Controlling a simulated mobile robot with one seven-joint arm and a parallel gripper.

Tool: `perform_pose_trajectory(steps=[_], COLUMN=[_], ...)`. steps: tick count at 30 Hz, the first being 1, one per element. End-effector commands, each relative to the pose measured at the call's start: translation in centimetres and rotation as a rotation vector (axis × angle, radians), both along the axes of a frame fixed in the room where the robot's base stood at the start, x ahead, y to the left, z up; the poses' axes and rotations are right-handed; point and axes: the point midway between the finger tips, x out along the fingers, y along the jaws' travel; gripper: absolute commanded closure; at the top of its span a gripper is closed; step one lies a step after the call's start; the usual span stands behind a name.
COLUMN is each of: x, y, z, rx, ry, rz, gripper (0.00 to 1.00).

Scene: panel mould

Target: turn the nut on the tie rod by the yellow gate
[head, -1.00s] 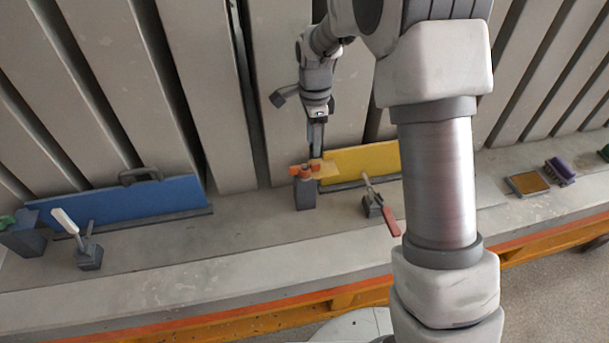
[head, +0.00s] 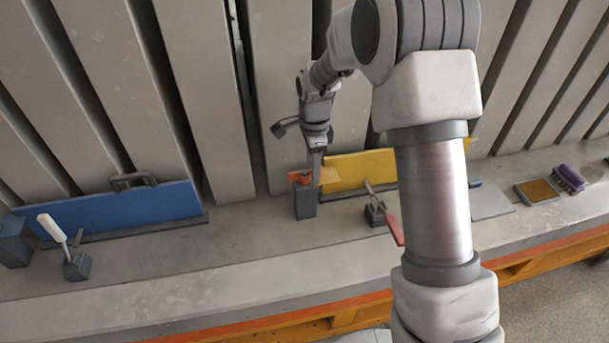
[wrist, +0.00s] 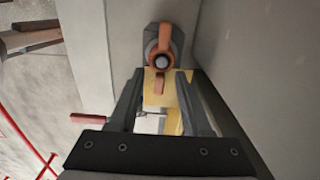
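The orange winged nut (head: 299,177) sits on top of a dark grey block (head: 305,204) at the left end of the yellow gate (head: 358,168). In the wrist view the nut (wrist: 161,60) surrounds a round grey rod end (wrist: 162,61), one wing pointing up the picture and one down toward my fingers. My gripper (wrist: 160,73) is open and empty, its two fingers apart on either side of the lower wing's line. The nut's body lies just beyond the fingertips; I see no contact. In the head view my gripper (head: 316,177) is just right of the nut.
A toggle clamp with a red handle (head: 391,224) stands right of the block, before the yellow gate. A blue gate (head: 110,210) and a white-handled clamp (head: 54,230) are at left. A brush (head: 568,178) lies far right. Tall grey panel ribs stand close behind.

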Motion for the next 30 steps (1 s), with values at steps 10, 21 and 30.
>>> perform_pose_trajectory(steps=[10, 21, 30], x=[0.0, -0.56, -0.63], y=[0.0, 0.02, 0.02], z=[0.02, 0.06, 0.05], rx=[0.0, -0.001, 0.001], ry=[0.0, -0.001, -0.001], rz=[0.0, -0.26, -0.301], gripper=[1.0, 1.0, 1.0])
